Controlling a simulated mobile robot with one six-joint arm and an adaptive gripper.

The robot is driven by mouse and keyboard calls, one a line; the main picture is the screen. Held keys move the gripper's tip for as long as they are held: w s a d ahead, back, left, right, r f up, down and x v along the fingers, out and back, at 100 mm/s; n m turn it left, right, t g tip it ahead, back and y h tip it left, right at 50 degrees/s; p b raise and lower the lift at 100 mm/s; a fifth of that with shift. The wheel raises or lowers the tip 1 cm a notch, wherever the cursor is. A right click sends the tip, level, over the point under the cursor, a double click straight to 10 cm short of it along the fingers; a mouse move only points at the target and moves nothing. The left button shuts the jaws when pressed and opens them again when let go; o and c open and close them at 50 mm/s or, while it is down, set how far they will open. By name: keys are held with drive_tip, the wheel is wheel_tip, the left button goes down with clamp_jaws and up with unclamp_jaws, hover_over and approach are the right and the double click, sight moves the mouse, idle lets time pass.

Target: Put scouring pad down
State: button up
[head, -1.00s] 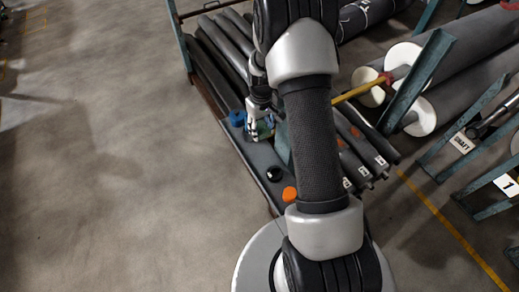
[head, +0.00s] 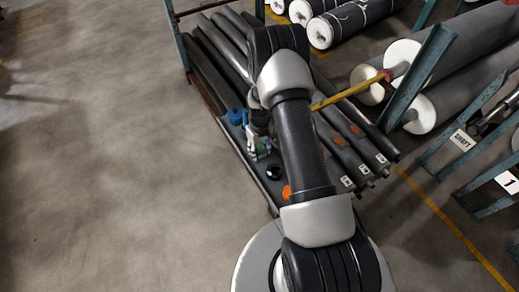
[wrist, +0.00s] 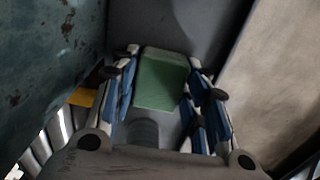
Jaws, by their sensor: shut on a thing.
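The scouring pad is a green block (wrist: 163,78) seen in the wrist view between the fingers of my gripper (wrist: 162,66). The fingers are shut on its two sides. In the head view my gripper (head: 257,148) is over the near part of the grey rack shelf (head: 228,128), with a bit of green at its fingers. I cannot tell whether the pad touches the shelf.
Dark grey rolls (head: 358,148) lie to the right. Open floor is on the left.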

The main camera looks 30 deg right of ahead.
drive_tip(key=shift+r, duration=0.1)
drive_tip(key=shift+f, duration=0.2)
drive_tip(key=o, duration=1.1)
